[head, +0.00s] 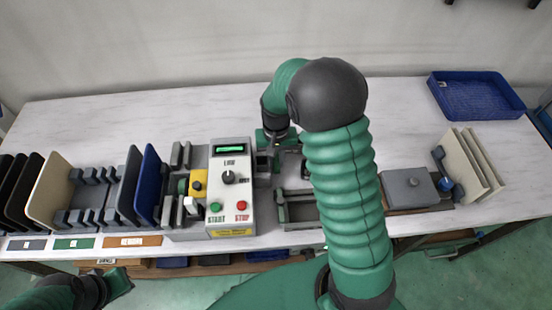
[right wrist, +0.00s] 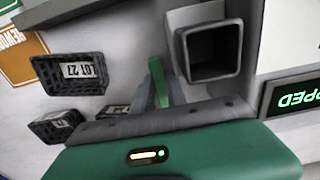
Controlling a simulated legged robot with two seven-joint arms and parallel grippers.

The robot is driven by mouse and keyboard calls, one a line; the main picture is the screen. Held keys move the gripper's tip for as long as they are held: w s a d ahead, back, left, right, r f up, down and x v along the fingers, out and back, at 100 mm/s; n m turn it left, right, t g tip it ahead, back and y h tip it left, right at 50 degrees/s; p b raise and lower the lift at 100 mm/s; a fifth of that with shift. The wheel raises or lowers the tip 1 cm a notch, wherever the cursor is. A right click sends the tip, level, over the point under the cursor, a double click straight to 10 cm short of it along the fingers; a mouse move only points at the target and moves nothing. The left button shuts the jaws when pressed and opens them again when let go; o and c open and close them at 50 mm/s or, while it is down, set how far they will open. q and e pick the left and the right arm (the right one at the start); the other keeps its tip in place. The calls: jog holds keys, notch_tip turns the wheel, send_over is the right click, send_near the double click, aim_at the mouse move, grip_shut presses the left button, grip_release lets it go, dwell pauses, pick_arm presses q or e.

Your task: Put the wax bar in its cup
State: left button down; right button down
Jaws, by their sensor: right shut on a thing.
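The wax bar, a slim green bar (right wrist: 158,82), shows in the right wrist view between the grey fingers of my right gripper (right wrist: 162,88), which is shut on it. The cup, a square grey open-topped holder (right wrist: 237,50), stands just to the right of the bar in that view. Its dark inside looks empty, and the bar is beside it, not in it. My left gripper (head: 118,284) is low at the left, away from the table items.
A control box (head: 230,205) with a green display, knob and buttons stands close by. Racks with upright panels (head: 50,190) fill the left. A grey lidded box (head: 405,190) and a blue tray (head: 475,97) are at the right. Black baskets (right wrist: 70,72) show in the wrist view.

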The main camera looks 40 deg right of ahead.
jog(key=c, duration=1.3)
grip_release()
jog(key=shift+f, duration=0.1)
jog(key=shift+c, duration=0.2)
